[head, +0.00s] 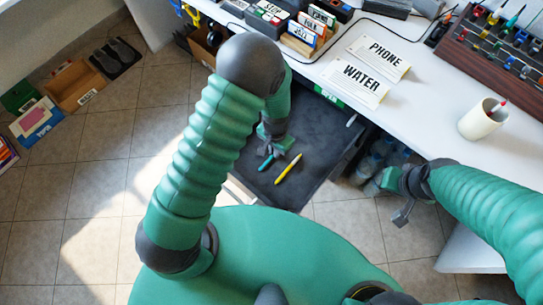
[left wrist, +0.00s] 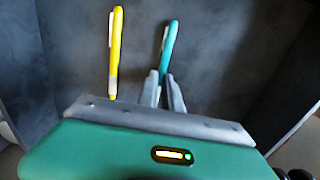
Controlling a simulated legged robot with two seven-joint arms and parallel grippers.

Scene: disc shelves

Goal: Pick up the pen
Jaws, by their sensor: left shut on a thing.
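An open dark grey drawer (head: 305,120) holds a yellow pen (head: 289,168) and a teal pen (head: 266,162). My left gripper (head: 268,150) reaches down into the drawer, with its fingers closed on the lower end of the teal pen. In the left wrist view, the teal pen (left wrist: 168,42) stands out between the two narrow fingers (left wrist: 164,82). The yellow pen (left wrist: 116,45) lies to their left, apart from them. My right gripper (head: 402,215) hangs over the floor at the right; its finger gap is not clear.
The white desk (head: 415,115) above the drawer carries PHONE (head: 380,57) and WATER (head: 355,82) signs. A cream cup (head: 482,120) with a red-tipped pen stands at the right. Bottles (head: 375,160) sit under the desk. Boxes (head: 76,86) stand on the floor at left.

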